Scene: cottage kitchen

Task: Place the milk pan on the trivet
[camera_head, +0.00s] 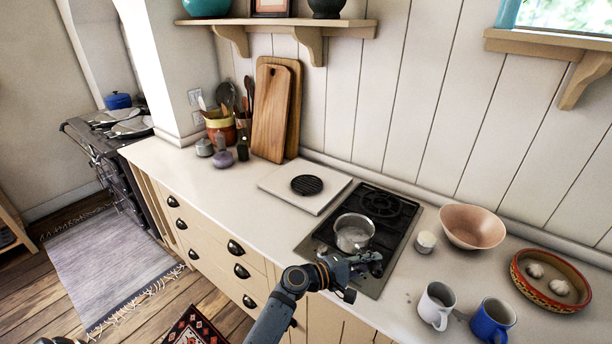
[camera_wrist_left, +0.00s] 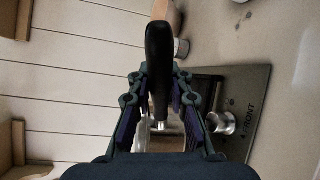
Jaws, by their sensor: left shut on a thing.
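The milk pan (camera_head: 353,236) is a small steel pot at the front of the black hob. I cannot tell whether it rests on the hob or is slightly raised. My left gripper (camera_head: 361,263) is at the pan's near right side and shut on its handle. In the left wrist view the dark handle (camera_wrist_left: 158,55) runs between the two fingers (camera_wrist_left: 157,88), and the pan body is mostly hidden. The trivet (camera_head: 307,185), a round black ribbed disc, lies on a white square board left of the hob. My right gripper is not in view.
The white board (camera_head: 281,190) is otherwise bare. Right of the hob (camera_head: 398,253) stand a small white pot (camera_head: 426,241), a pink bowl (camera_head: 472,226), a white mug (camera_head: 436,305), a blue mug (camera_head: 492,320) and a dish (camera_head: 550,299) with garlic. Wooden boards (camera_head: 271,112) lean behind.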

